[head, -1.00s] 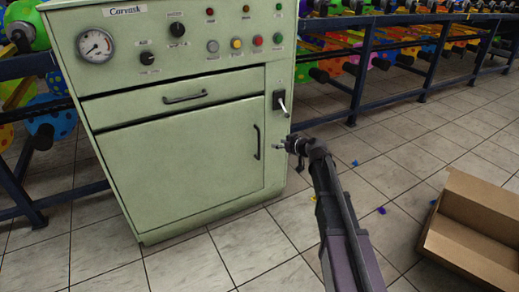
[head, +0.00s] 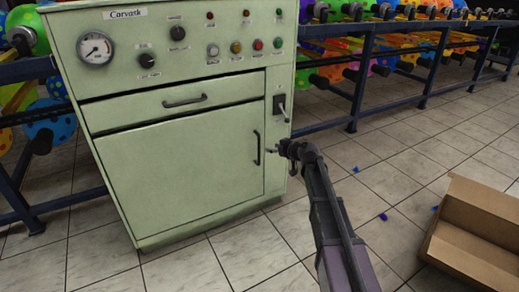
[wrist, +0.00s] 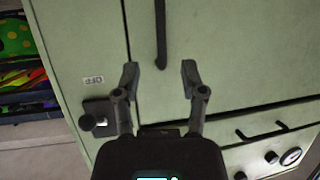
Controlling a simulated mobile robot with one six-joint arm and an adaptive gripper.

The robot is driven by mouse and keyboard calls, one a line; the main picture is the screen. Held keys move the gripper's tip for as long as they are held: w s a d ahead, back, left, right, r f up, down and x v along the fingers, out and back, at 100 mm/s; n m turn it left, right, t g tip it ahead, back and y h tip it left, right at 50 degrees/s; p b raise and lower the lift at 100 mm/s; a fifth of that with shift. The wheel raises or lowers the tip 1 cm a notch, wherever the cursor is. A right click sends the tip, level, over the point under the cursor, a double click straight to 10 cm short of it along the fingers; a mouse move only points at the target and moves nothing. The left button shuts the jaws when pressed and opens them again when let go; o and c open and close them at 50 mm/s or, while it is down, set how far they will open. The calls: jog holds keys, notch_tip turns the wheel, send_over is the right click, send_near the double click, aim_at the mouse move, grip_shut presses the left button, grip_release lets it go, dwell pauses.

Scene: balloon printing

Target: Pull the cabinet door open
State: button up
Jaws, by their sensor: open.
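The pale green cabinet (head: 185,130) fills the left half of the head view. Its large lower door (head: 182,165) is shut. A dark vertical handle (head: 257,148) sits near the door's right edge. My gripper (head: 272,150) is just right of that handle in the head view. In the wrist view my gripper (wrist: 158,78) is open, with one finger on each side of the handle's line. The handle (wrist: 161,35) has its near end between the fingertips. I cannot tell whether a finger touches it.
A lever switch (head: 280,105) is on the cabinet's right strip, above my gripper. A drawer (head: 175,101) is above the door. An open cardboard box (head: 470,245) lies at the right. Blue racks with balloons stand behind. Tiled floor before the cabinet is free.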

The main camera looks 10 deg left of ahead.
jog(key=b+x, duration=0.3)
jog(key=x, duration=0.7)
jog(key=shift+c, duration=0.2)
grip_shut()
jog(key=shift+d, duration=0.2)
jog(key=shift+s+a, duration=0.1)
